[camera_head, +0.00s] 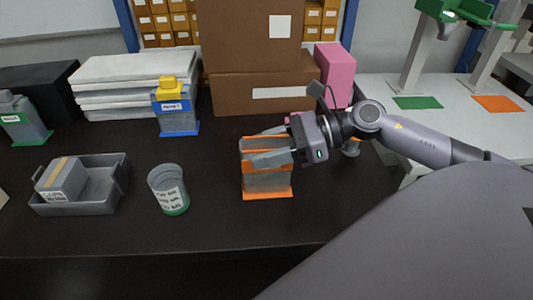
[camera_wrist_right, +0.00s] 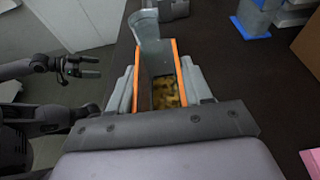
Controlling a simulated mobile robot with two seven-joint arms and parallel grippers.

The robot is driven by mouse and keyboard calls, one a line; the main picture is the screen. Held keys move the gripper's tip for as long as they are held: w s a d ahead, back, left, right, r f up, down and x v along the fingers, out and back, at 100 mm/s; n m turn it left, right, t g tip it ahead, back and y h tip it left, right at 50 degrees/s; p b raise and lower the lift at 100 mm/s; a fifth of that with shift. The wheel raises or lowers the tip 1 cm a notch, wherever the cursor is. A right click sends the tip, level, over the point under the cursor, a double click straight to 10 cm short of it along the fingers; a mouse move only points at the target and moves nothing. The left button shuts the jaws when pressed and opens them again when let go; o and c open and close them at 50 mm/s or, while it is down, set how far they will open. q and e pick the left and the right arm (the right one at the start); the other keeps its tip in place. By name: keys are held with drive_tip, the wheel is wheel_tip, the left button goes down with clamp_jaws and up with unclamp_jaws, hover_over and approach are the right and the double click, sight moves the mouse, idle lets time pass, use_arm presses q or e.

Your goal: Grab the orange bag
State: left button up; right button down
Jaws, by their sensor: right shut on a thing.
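The orange bag (camera_head: 267,183), a grey container with orange edges and an orange base, stands upright on the dark table in the head view. My right gripper (camera_head: 256,148) comes in from the right and is shut on its upper part, one finger on each side. In the right wrist view the bag (camera_wrist_right: 175,62) sits between the fingers, its top open, with yellow-brown pieces inside. My left gripper (camera_wrist_right: 85,67) shows only in the right wrist view, at the left, empty with its fingers apart, away from the bag.
A grey cup (camera_head: 168,188) with a green base stands left of the bag. A grey tray (camera_head: 85,208) holding a box is farther left. A blue bag (camera_head: 178,120) with a yellow top stands behind. Cardboard boxes (camera_head: 255,95) and a pink box (camera_head: 337,72) stand at the back. The table front is clear.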

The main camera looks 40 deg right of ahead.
use_arm(q)
drive_tip(key=shift+s+a+r+p, duration=0.2)
drive_tip(key=shift+r+p, duration=0.35)
drive_tip(key=shift+p, duration=0.4)
use_arm(e)
wheel_tip(320, 180, up, 20)
idle(0.4)
